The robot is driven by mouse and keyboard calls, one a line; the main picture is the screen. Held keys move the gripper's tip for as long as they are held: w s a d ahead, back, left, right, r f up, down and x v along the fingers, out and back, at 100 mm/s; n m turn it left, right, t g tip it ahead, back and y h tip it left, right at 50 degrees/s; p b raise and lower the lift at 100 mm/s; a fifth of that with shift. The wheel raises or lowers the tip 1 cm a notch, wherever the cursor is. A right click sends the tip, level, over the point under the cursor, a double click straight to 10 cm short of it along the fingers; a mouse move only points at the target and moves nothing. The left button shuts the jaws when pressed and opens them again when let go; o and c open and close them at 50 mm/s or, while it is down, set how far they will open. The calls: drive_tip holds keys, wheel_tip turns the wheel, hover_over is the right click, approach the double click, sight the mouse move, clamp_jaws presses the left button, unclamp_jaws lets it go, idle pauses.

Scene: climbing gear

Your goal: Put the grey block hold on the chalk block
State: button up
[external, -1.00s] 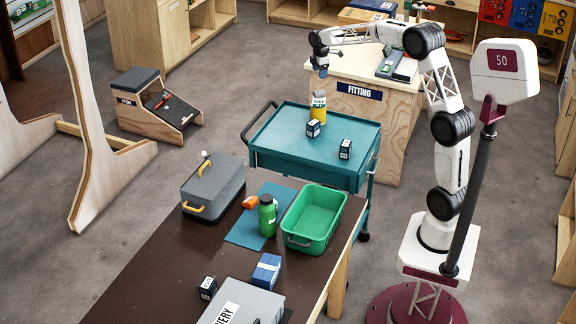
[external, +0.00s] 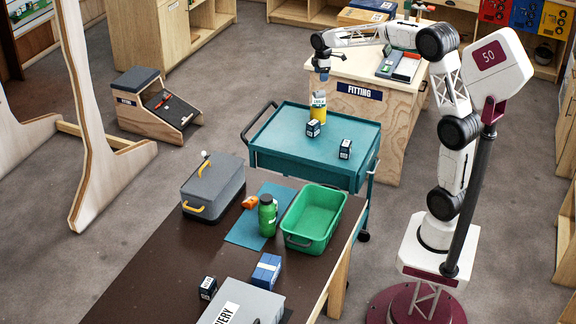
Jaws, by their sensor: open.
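My gripper (external: 323,76) points down, open, just above a yellow container (external: 318,113) with a white label at the back of the teal cart. I cannot tell whether they touch. Two small dark blocks with white labels stand on the cart: one (external: 313,129) just in front of the yellow container, one (external: 345,149) nearer the right edge. A similar dark block (external: 208,288) is on the brown table. The labels are too small to read, so I cannot tell which is the chalk block. I cannot pick out the grey block hold with certainty.
The teal cart (external: 282,150) has free room at its left and front. The brown table (external: 150,275) holds a green bin (external: 335,208), a green bottle (external: 267,215), a grey case (external: 205,196) and a blue box (external: 266,269). The fitting bench (external: 345,72) stands behind the cart.

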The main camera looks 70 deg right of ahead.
drive_tip(key=s+a+r+m+t, duration=0.1)
drive_tip(key=s+a+r+m, duration=0.1)
drive_tip(key=s+a, duration=0.75)
drive_tip(key=s+a+r+m, duration=0.2)
drive_tip(key=s+a, duration=0.6)
drive_tip(key=a, duration=0.3)
drive_tip(key=s+a+f+m, duration=0.1)
drive_tip(key=s+a, duration=0.3)
drive_tip(key=s, duration=0.4)
drive_tip(key=s+a+f+m, duration=0.1)
drive_tip(key=s+a+f, duration=0.2)
drive_tip(key=s+a, duration=0.2)
drive_tip(key=s+a+f+m+t, duration=0.1)
drive_tip(key=s+a+f+m, duration=0.1)
drive_tip(key=s, duration=0.9)
drive_tip(key=shift+s+a+f, duration=0.15)
drive_tip(key=shift+a+f, duration=0.45)
drive_tip(key=shift+a, duration=0.55)
